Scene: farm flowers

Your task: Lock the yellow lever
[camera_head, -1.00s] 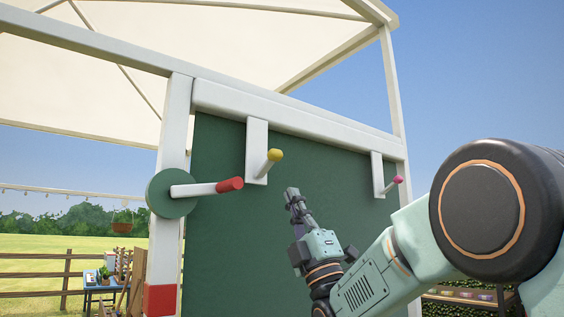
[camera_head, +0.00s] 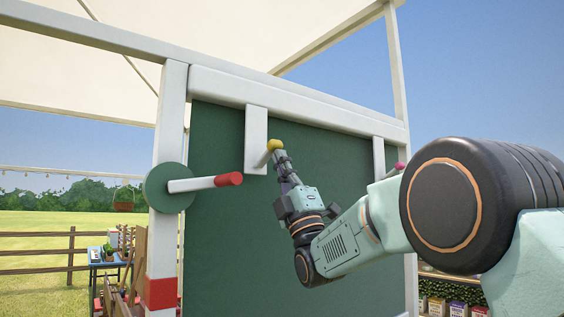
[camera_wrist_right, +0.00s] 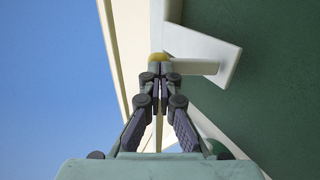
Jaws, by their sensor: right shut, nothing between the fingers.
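The yellow lever is a peg with a yellow knob (camera_head: 275,145) on a white plate (camera_head: 256,130) at the top of the green panel (camera_head: 235,230). The peg points out from the panel. My right gripper (camera_head: 282,162) is shut and empty, with its fingertips right at the yellow knob in the head view. In the right wrist view, the knob (camera_wrist_right: 158,57) shows just beyond the shut fingertips (camera_wrist_right: 157,72), which hide part of it. I cannot tell whether they touch. My left gripper is not in view.
A red-tipped lever (camera_head: 228,180) on a green disc stands left of the yellow one. A pink-knobbed lever (camera_head: 400,167) is to the right, partly behind my right arm. White posts frame the panel. Open grass lies at the left.

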